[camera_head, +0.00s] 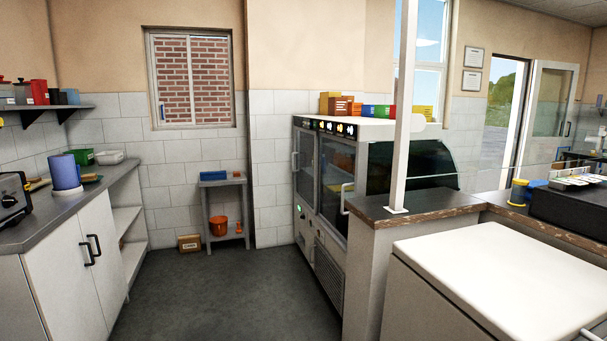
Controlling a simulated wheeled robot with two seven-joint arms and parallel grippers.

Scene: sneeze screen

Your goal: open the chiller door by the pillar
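The chiller (322,240) stands right of the middle, with several boxes on its top. It has two glass doors side by side, and both look shut. The far glass door (305,165) has an upright handle on its left edge. The near glass door (336,185) has a pale handle (346,198) near its right edge, close to the pillar. The white pillar (404,105) rises from the dark counter and hides part of the chiller's right side. Neither of my grippers is in view.
Dark floor (235,292) is clear in front of the chiller. A counter with white cupboards (75,262) runs along the left. A half wall with a dark top (425,203) and a white-topped unit (510,280) block the right. A small grey table (222,183) stands at the back.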

